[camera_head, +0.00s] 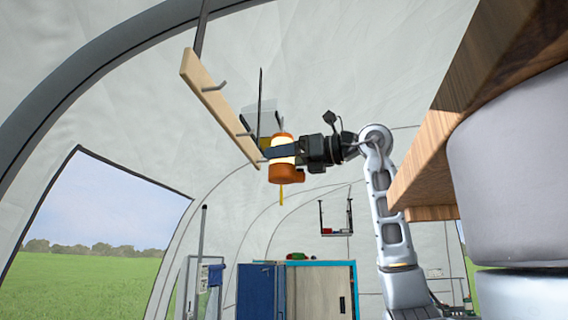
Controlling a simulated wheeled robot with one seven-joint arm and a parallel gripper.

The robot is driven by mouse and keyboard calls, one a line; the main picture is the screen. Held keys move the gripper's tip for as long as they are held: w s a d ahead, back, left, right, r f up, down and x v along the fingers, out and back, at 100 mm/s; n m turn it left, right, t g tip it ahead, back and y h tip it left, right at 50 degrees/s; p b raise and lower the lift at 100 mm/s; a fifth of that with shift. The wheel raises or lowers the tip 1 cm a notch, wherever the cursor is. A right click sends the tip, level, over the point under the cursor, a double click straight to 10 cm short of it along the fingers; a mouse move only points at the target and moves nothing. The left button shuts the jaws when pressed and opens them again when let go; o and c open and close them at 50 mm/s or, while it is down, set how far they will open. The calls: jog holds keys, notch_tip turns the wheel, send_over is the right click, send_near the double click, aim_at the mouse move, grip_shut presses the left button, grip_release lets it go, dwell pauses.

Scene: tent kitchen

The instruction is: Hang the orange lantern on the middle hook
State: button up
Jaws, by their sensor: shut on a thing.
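The orange lantern (283,174) has an orange cap and base and a pale glowing middle. It is upright in the air, and a short yellow piece hangs below it. My gripper (275,149) reaches in from the right and is shut on the lantern, its dark fingers across the upper body. A pale wooden rail (205,90) with hooks slants down from upper left. The middle hook (245,133) shows just left of the lantern's cap and looks empty. The nearer hook (215,87) is also empty. The far hook (262,162) is close beside the lantern in the picture. I cannot tell the depth gap or see the lantern's handle.
A dark strap (260,95) and a translucent grey thing (260,111) show behind the lantern. A wooden shelf edge (440,140) and a large grey container (510,165) fill the right side. A blue-edged cabinet (320,290) stands low behind. Left of the rail is open.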

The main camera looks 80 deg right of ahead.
aim_at(273, 164)
jog(key=w+f+b, duration=0.1)
jog(key=w+f, duration=0.1)
jog(key=w, duration=0.7)
jog(key=shift+w+a+f, duration=0.2)
jog(key=shift+w+a, duration=0.1)
jog(key=shift+a, duration=0.1)
dwell(0.9)
dwell(0.5)
jog(key=o, duration=1.5)
jog(key=shift+f, duration=0.1)
jog(key=s+b, duration=0.1)
jog(key=s, duration=0.4)
jog(key=s+a+b, duration=0.1)
jog(key=s, duration=0.1)
jog(key=shift+s+b, duration=0.3)
jog(key=shift+s, duration=0.05)
